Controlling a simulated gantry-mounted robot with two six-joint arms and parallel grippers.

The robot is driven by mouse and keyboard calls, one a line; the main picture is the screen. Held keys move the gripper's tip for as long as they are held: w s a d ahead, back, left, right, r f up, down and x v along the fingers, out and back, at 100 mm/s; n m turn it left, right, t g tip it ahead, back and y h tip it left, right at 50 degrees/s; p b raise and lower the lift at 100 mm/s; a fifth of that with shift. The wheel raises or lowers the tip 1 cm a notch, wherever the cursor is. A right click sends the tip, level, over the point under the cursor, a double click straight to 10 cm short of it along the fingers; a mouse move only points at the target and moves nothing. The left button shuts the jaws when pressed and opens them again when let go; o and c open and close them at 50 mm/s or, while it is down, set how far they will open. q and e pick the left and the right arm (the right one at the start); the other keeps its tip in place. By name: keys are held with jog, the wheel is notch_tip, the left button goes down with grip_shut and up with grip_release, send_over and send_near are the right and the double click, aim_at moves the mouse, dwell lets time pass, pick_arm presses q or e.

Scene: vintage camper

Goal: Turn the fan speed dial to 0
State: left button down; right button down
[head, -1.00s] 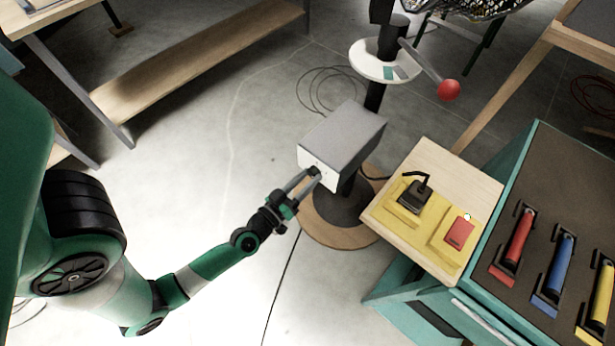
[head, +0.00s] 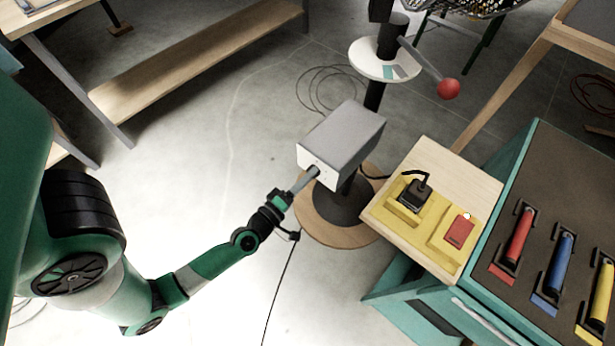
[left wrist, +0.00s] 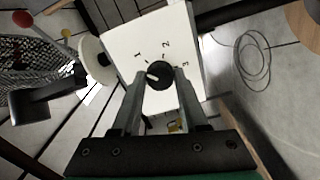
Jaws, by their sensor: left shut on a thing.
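The fan speed dial (left wrist: 161,72) is a round black knob with a white pointer, on the white face of a grey control box (head: 341,135). Labels 1, 2 and 3 show around it in the left wrist view. The pointer is turned left, past the 1 on the side away from 2. No 0 label is visible; the left finger covers part of the face there. My left gripper (head: 314,172) is shut on the dial, one finger on each side. In the head view the gripper hides most of the dial. My right gripper is not in view.
The box sits on a fan stand with a round wooden base (head: 314,226). A rod with a red ball (head: 448,90) sticks out above. A wooden board with yellow trays (head: 381,211) and a teal cabinet (head: 548,150) stand at right.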

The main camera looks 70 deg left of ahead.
pick_arm(q)
jog(key=n, duration=0.8)
jog(key=shift+r+n+b, duration=0.1)
jog(key=shift+n+b, duration=0.2)
jog(key=shift+b, duration=0.1)
jog(key=shift+c, duration=2.2)
grip_release()
